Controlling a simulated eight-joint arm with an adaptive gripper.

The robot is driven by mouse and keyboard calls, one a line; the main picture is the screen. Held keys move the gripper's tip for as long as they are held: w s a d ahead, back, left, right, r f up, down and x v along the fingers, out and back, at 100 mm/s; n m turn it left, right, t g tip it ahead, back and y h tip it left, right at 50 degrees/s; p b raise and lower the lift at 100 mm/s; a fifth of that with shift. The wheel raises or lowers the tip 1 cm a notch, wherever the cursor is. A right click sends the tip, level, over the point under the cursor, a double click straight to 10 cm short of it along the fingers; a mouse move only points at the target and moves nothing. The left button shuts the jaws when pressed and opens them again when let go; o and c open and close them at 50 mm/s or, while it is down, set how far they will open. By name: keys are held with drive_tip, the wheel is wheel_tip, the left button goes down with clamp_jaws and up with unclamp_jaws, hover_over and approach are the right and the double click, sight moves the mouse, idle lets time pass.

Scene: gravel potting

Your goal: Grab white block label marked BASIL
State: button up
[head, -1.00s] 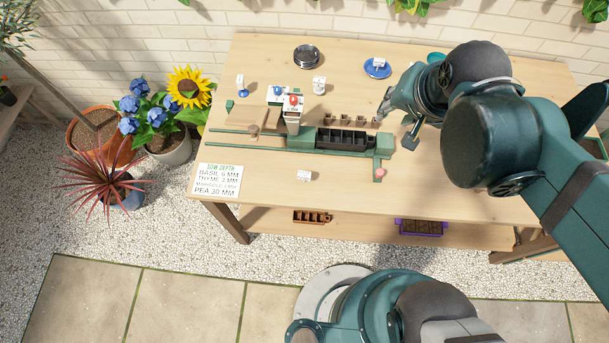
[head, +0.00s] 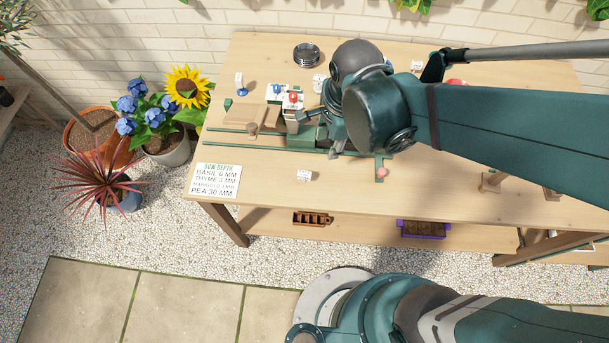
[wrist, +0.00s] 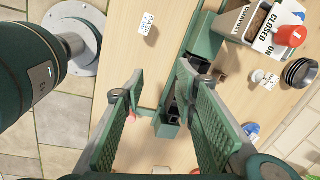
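The white block label (wrist: 148,24) with dark print reading BASIL lies on the wooden table, near the top of the wrist view. In the head view the small white block (head: 304,176) sits near the table's front edge, right of the sign card; its print is too small to read there. My gripper (wrist: 160,72) is open, with nothing between its green padded fingers. It is above the green seeding device, apart from the label. In the head view my arm hides part of the device.
The green device (head: 300,142) with its rail lies behind the label. A pink knob (head: 382,173) is to the right. The sow-depth card (head: 216,180) lies left. The table around the label is clear.

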sight(308, 174)
drive_tip(key=a+f+m, duration=0.1)
drive_tip(key=f, duration=0.1)
drive_tip(key=s+a+f+m+g, duration=0.1)
drive_tip(key=a, duration=0.1)
drive_tip(key=s+a+f+m+b, duration=0.1)
drive_tip(key=a+f, duration=0.1)
drive_tip(key=shift+s+f+m+h, duration=0.25)
drive_tip(key=shift+f+m+h, duration=0.05)
drive_tip(key=shift+m, duration=0.1)
drive_tip(key=shift+s+a+f+m+g, duration=0.3)
drive_tip(key=shift+s+f+m, duration=0.05)
drive_tip(key=shift+f+m, duration=0.1)
drive_tip(key=shift+f+b, duration=0.4)
drive_tip(key=shift+f, duration=0.9)
drive_tip(key=shift+f, duration=0.1)
drive_tip(key=shift+f+b, duration=0.95)
drive_tip(key=shift+f, duration=1.55)
drive_tip(key=c, duration=0.8)
